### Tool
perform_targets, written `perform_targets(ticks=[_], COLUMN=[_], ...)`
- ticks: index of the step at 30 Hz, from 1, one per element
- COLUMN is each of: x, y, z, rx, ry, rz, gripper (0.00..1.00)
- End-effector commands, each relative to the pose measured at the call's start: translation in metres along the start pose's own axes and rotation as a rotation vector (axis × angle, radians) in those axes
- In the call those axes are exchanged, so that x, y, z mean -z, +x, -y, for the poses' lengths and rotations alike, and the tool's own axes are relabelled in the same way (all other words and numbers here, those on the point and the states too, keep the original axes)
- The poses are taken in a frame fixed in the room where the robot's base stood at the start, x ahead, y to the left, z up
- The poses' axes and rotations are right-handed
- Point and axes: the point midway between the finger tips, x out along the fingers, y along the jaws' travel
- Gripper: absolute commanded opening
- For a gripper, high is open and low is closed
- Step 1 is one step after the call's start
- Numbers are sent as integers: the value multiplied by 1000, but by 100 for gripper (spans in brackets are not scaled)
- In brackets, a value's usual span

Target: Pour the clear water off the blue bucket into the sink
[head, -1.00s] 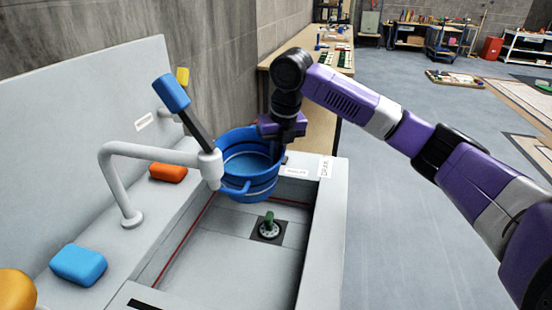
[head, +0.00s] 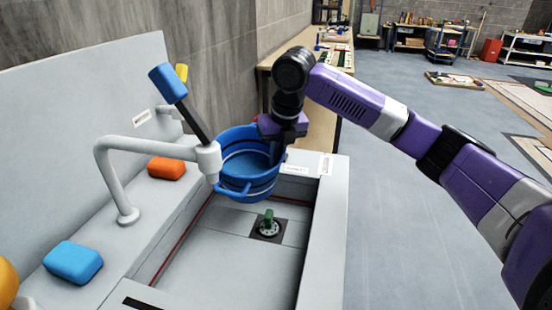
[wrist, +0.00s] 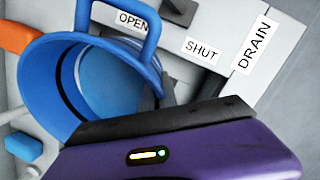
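The blue bucket (head: 250,188) is held over the far end of the grey sink (head: 215,275), about upright, with a loop handle on its near left side. A paler blue round area shows inside it; I cannot tell water surface from bucket floor. My gripper (head: 276,140) is shut on the bucket's right rim, with one finger inside. In the wrist view the bucket (wrist: 38,95) fills the left, and a dark finger crosses its rim. The green drain plug or knob (head: 268,218) stands on the sink floor below.
The grey tap (head: 150,150) arches over the sink beside the bucket's left side, with a blue-ended lever (head: 168,83) above. Orange (head: 166,168) and blue (head: 73,263) blocks lie on the left ledge. DRAIN (wrist: 254,45) and SHUT (wrist: 201,51) labels mark the far edge.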

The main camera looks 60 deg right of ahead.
Motion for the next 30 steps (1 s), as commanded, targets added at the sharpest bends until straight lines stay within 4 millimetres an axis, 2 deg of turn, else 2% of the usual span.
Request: perform_targets(ticks=[30], x=[5], y=[3], z=[-1], rx=[4], ry=[-6], rz=[67], gripper=[0])
